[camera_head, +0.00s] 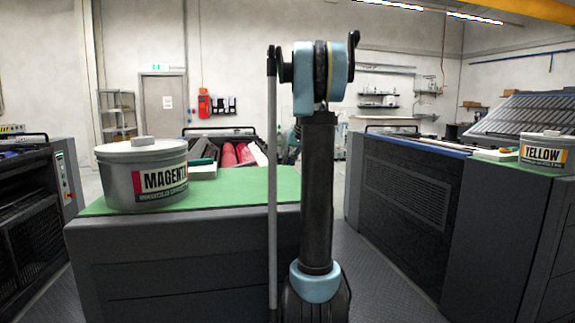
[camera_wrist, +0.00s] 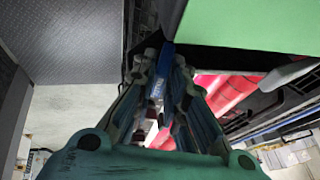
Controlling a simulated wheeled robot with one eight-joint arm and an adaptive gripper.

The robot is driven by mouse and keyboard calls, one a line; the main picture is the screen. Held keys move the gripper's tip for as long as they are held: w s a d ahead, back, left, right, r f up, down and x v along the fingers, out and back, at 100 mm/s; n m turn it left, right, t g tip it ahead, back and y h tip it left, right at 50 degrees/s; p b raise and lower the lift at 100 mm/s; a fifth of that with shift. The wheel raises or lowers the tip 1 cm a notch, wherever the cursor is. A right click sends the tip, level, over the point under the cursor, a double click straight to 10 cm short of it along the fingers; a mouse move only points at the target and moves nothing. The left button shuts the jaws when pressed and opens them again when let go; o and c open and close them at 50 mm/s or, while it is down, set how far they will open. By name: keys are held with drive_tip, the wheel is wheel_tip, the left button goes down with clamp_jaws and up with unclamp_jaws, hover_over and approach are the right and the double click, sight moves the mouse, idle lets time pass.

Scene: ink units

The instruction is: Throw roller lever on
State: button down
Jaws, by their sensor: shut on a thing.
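In the wrist view my gripper (camera_wrist: 158,78) has its two fingers closed around a slim blue handle (camera_wrist: 167,55), which looks like the roller lever. The handle runs between the fingertips, beside the dark edge of the press unit. Red rollers (camera_wrist: 212,92) show just to the right of and behind the fingers. In the head view the rollers (camera_head: 237,155) lie in the open bay beyond the green top. My upright arm hides the lever there, and only a bit of teal shows behind it. The lever's exact angle is hard to tell.
A green-topped unit (camera_head: 245,187) stands in front, with a MAGENTA tin (camera_head: 143,175) at its left. Another dark unit (camera_head: 405,190) with a YELLOW tin (camera_head: 545,152) is on the right. Open floor (camera_head: 375,285) lies between the two units.

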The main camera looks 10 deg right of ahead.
drive_tip(key=c, duration=1.7)
unclamp_jaws()
drive_tip(key=shift+d+f, duration=0.2)
drive_tip(key=shift+d, duration=0.1)
drive_tip(key=shift+a+r, duration=0.1)
drive_tip(key=v, duration=1.1)
drive_tip(key=shift+s+r, duration=0.15)
drive_tip(key=shift+r, duration=0.2)
